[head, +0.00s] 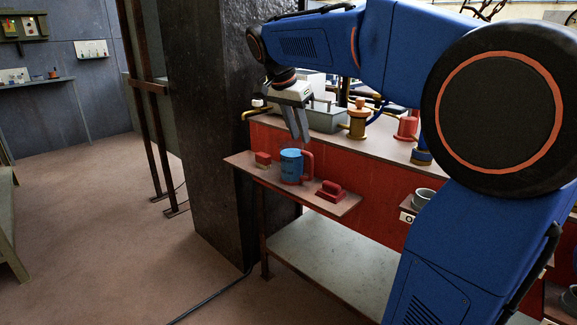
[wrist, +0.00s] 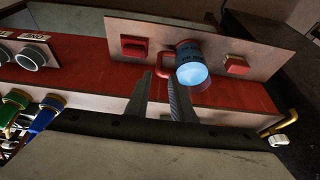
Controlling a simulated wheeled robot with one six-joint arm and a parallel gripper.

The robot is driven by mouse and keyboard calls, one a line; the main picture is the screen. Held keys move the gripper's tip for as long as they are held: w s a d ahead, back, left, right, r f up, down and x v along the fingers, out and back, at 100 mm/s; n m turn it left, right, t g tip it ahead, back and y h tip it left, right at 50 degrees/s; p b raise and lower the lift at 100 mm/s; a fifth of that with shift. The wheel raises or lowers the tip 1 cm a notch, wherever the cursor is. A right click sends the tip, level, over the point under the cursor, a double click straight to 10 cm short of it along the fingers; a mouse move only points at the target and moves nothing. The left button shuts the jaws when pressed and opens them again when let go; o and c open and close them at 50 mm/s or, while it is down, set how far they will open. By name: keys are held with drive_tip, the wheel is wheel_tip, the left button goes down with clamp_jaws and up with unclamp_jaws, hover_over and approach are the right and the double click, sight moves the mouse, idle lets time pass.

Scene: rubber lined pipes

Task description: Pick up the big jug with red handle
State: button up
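The big jug (head: 290,166) is blue with a red handle (head: 308,165) on its right side in the head view. It stands upright on a narrow brown shelf (head: 245,166). The wrist view shows the jug (wrist: 190,65) from above, its handle (wrist: 166,68) on the left. My gripper (head: 302,138) is above the jug, pointing down, and looks apart from it. In the wrist view my gripper (wrist: 161,78) has a gap between its fingers with nothing in it; the fingertips appear just below the handle in the picture.
A red block (head: 263,159) sits left of the jug and a red block with a grip (head: 331,191) sits right of it. Behind is a red-fronted bench with a grey tray (head: 325,118) and a brass-coloured vessel (head: 358,122). A dark pillar (head: 208,130) stands close on the left.

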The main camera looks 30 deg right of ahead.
sight(311, 172)
drive_tip(key=x, duration=1.6)
drive_tip(key=shift+s+a+f, duration=0.1)
drive_tip(key=shift+f, duration=0.1)
clamp_jaws()
drive_tip(key=shift+r, duration=0.1)
idle(0.9)
